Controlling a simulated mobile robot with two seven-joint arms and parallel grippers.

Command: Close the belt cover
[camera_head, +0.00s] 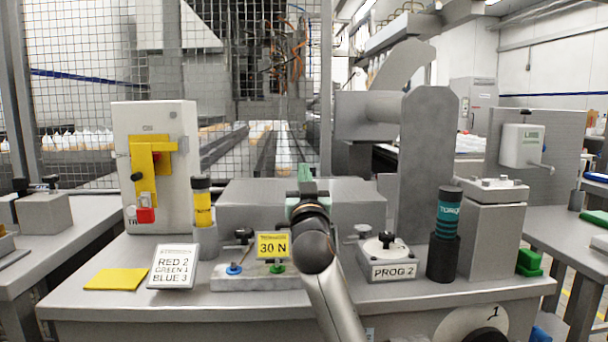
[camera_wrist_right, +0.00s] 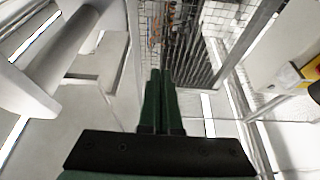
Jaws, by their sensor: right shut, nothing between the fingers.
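A tall grey panel (camera_head: 425,165) with a cut-cornered top stands upright at the right of the bench; it looks like the belt cover standing open, though I cannot be sure. A low grey housing (camera_head: 250,205) lies to its left. My right gripper (camera_head: 305,175) is over the middle of this housing, left of the panel and apart from it. Its green fingers are shut and empty, also in the right wrist view (camera_wrist_right: 160,85). My arm hides part of the housing's front. My left gripper is not in view.
A white switch box (camera_head: 157,200) with a yellow latch stands at left. A "30 N" sign (camera_head: 272,246), a "PROG 2" block (camera_head: 390,262) and a teal-topped cylinder (camera_head: 447,220) line the front. A wire fence (camera_head: 80,90) stands behind.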

